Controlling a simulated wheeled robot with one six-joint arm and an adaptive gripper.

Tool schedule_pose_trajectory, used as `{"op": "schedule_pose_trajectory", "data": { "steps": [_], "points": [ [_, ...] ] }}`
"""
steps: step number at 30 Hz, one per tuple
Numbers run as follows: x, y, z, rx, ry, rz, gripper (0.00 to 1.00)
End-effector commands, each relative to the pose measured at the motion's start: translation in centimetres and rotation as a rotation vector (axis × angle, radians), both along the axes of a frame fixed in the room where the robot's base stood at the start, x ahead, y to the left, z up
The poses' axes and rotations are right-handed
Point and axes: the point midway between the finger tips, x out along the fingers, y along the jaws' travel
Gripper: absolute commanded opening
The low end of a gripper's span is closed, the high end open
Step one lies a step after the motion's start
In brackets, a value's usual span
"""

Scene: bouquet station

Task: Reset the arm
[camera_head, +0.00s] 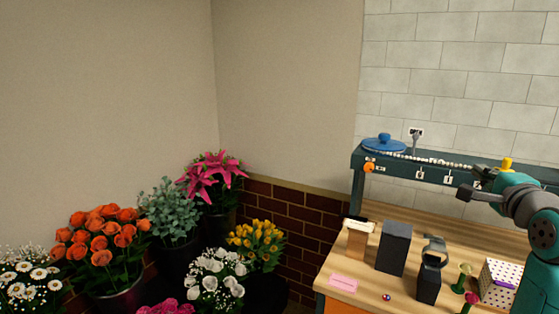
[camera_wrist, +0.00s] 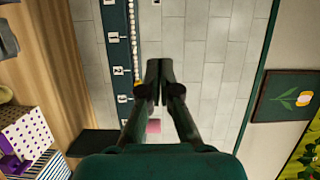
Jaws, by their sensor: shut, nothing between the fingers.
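My gripper (camera_wrist: 157,88) shows in the wrist view with its two dark fingers together and nothing between them. It points at the tiled wall. In the head view my gripper (camera_head: 464,192) is at the right, in front of the back rail and above the wooden bench (camera_head: 345,264). My teal arm comes in from the right edge. The gripper is apart from the things on the bench top.
On the bench stand a dark block (camera_head: 394,248), a black stand (camera_head: 430,270) and a dotted box (camera_head: 497,284). A rail (camera_head: 390,166) with a blue disc (camera_head: 383,144) runs behind. Several flower buckets, one with orange roses (camera_head: 103,234), stand at left.

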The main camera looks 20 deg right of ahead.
Motion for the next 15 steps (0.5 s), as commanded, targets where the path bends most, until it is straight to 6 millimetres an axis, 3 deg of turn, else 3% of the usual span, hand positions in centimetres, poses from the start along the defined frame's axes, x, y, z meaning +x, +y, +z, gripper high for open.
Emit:
{"op": "schedule_pose_trajectory", "data": {
  "steps": [10,15],
  "points": [
    [1.2,1.4,-3.4,-0.028,0.029,0.02,0.0],
    [1.9,2.6,-6.0,-0.051,0.052,0.033,0.0]
  ]
}}
